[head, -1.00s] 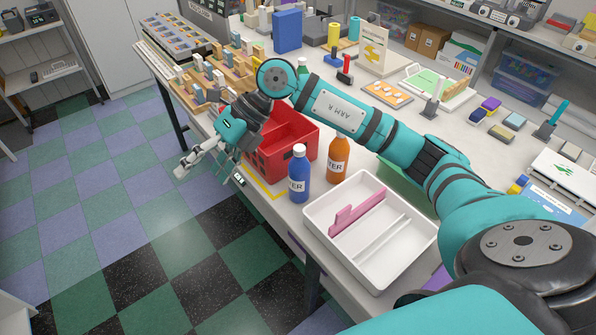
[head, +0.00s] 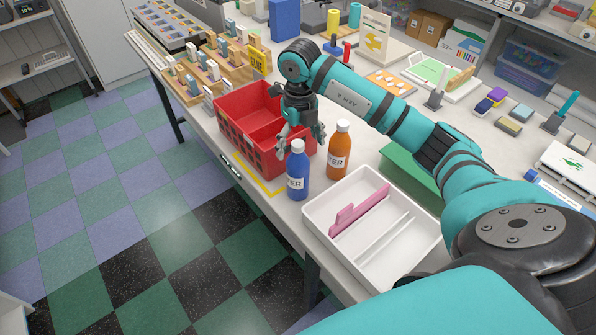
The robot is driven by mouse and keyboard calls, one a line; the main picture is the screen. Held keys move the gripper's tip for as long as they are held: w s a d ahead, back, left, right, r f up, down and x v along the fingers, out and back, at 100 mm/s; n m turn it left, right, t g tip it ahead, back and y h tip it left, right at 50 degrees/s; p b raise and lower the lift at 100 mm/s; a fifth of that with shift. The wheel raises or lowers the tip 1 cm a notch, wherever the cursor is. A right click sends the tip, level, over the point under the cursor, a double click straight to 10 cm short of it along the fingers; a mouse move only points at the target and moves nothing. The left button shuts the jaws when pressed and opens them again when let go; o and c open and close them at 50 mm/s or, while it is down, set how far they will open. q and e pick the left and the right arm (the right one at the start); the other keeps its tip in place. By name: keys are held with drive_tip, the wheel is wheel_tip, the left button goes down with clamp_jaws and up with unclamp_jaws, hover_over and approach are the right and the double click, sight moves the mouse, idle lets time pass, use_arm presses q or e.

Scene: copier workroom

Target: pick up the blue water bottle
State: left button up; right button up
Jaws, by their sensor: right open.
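The blue water bottle (head: 297,174) stands upright near the table's front edge, with a white cap and a white label. My right gripper (head: 301,143) points down just behind and above the bottle's cap, over the right side of the red crate. Its fingers are apart, and I see nothing held between them. The bottle's cap overlaps the fingers in the picture, so I cannot tell whether they touch. My left gripper is not in view.
An orange bottle (head: 339,150) stands close on the right. A red crate (head: 240,143) is on the left. A white divided tray (head: 318,213) holding a pink piece (head: 358,209) lies in front on the right. A wooden rack (head: 207,82) stands farther back.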

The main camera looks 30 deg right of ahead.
sight(298, 161)
drive_tip(key=shift+f, duration=0.6)
drive_tip(key=shift+a+f+p, duration=0.1)
drive_tip(key=shift+f+p, duration=0.2)
drive_tip(key=shift+p, duration=0.15)
wheel_tip(298, 161, down, 4)
drive_tip(key=shift+a+r+p, duration=0.1)
drive_tip(key=shift+r+p, duration=0.05)
drive_tip(key=shift+p, duration=0.9)
drive_tip(key=shift+f, duration=0.5)
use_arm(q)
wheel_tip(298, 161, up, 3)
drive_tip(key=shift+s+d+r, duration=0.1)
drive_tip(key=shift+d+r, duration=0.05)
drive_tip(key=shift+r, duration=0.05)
use_arm(e)
drive_tip(key=shift+w, duration=0.1)
clamp_jaws()
